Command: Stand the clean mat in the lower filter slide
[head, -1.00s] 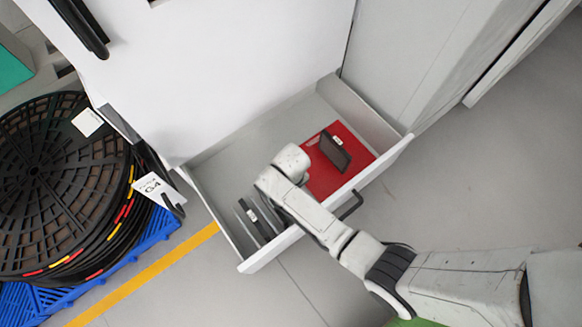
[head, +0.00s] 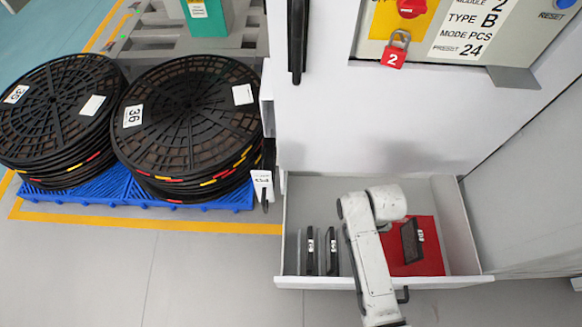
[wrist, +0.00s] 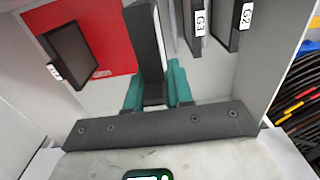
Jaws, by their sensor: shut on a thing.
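My gripper (wrist: 155,85) has teal fingertips and is shut on a dark mat (wrist: 146,45), seen nearly edge-on in the wrist view. In the head view my wrist hides the gripper and this mat. They are over the open drawer (head: 385,283), between its red area and its slots. Two dark mats stand upright in the slots: one labelled G3 (wrist: 192,35) nearer my gripper, and one labelled G2 (wrist: 230,30) beyond it. Another dark labelled mat (wrist: 70,52) is on the red area (wrist: 105,25); it also shows in the head view (head: 410,241).
The white cabinet (head: 370,130) rises behind the drawer, with a red padlock (head: 394,57) on its panel. Stacks of black reels (head: 190,115) stand on blue pallets (head: 215,197) at the left. Floor at the front left is clear.

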